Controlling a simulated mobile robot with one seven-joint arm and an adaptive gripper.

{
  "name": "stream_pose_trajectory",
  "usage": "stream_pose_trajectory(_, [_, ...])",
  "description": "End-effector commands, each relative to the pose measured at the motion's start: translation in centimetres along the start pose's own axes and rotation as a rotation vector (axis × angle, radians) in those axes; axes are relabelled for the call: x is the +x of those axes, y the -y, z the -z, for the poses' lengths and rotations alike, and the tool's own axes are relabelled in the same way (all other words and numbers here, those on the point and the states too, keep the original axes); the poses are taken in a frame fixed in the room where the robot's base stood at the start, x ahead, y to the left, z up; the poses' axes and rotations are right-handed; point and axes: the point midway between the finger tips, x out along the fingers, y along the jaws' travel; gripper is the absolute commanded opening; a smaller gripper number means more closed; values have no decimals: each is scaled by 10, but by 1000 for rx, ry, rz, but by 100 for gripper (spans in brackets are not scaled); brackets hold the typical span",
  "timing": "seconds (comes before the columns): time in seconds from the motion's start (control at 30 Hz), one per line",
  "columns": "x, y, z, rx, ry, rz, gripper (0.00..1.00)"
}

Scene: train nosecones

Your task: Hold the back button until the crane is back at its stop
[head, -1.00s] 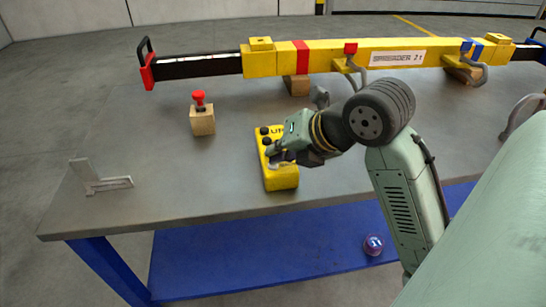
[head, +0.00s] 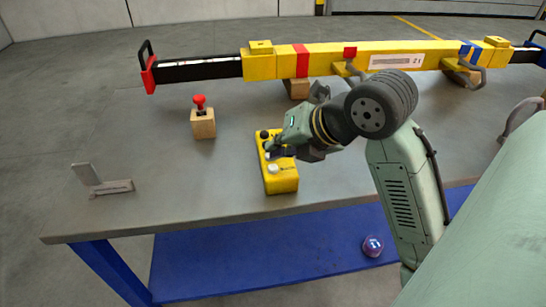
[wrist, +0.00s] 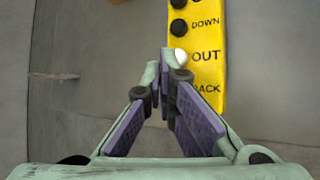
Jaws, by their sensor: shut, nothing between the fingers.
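A yellow control box (head: 281,182) lies on the bench, and it also shows in the wrist view (wrist: 208,60). Its labels read DOWN, OUT and BACK in the wrist view. A white button (wrist: 181,57) shows beside OUT. The button beside BACK is hidden behind my right finger there. In the head view a pale button (head: 273,169) shows near the box's near end. My gripper (head: 270,153) is shut and empty, with its tips over the box's left side. In the wrist view the tips (wrist: 167,54) are level with OUT; whether they touch is unclear. I cannot make out a crane.
A yellow spreader beam (head: 325,60) rests on wooden blocks along the back. A wooden block with a red button (head: 202,122) stands left of the control box. A grey metal bracket (head: 100,185) lies at the left. A purple ball (head: 372,246) sits on the blue lower shelf (head: 240,262).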

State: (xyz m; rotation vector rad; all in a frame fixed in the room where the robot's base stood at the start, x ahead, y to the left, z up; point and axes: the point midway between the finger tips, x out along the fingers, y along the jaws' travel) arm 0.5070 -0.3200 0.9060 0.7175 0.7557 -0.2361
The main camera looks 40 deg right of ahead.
Motion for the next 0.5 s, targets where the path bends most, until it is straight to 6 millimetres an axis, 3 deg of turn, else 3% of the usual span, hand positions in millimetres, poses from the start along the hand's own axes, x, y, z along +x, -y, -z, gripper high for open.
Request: stream_pose_trajectory(0.5, [-32, -24, -24, -1, 0, 0, 0])
